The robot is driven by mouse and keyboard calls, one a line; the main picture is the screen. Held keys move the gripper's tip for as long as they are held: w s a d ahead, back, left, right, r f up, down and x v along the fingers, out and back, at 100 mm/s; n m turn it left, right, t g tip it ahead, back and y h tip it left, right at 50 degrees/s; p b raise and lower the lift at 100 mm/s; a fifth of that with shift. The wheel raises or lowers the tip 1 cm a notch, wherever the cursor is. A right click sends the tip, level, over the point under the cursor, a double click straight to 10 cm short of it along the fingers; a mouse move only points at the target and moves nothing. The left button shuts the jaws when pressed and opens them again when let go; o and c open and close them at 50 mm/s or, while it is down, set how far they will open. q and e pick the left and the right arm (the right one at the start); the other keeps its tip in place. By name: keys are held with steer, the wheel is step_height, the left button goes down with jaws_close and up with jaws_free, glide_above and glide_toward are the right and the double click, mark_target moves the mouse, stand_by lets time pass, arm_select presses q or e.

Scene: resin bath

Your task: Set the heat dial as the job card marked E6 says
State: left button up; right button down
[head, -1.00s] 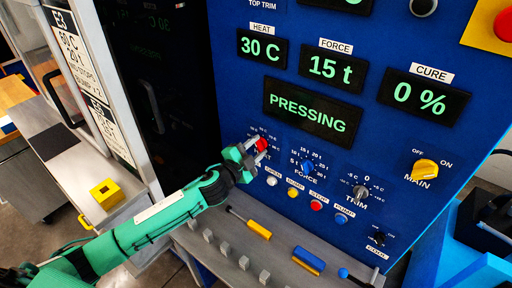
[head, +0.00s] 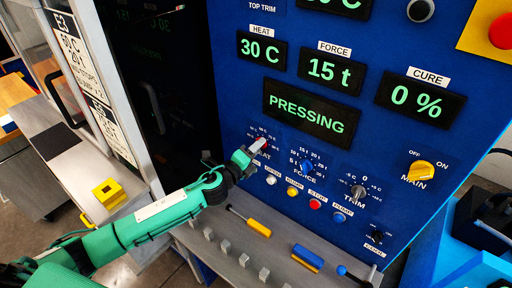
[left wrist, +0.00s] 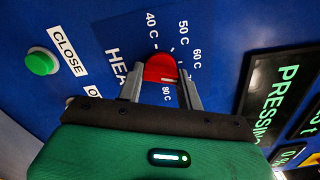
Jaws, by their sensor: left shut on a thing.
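The red heat dial (left wrist: 160,68) is on the blue panel, with marks of 40 C, 50 C, 60 C and 80 C readable around it in the left wrist view. A pale line on the dial lies on its lower side, toward the 80 C side. My left gripper (left wrist: 160,92) is shut on the dial, one finger on each side. In the head view the left gripper (head: 259,146) largely hides the dial. The heat display (head: 262,48) reads 30 C. A job card (head: 70,50) at the left is headed E3 and shows 50 C.
The force display (head: 331,68) reads 15 t, the status display (head: 311,113) PRESSING, the cure display (head: 420,95) 0 %. Force and trim knobs and coloured buttons sit right of the heat dial. A ledge with a yellow-handled tool (head: 258,229) runs below.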

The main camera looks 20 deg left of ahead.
arm_select(q)
steer(key=shift+f+m+p, duration=0.15)
steer(key=shift+m+p, duration=0.3)
steer(key=shift+m, duration=1.85)
steer(key=o, duration=1)
steer(key=shift+s, duration=0.1)
steer(key=shift+b+v, duration=2.6)
steer(key=shift+v, duration=4.3)
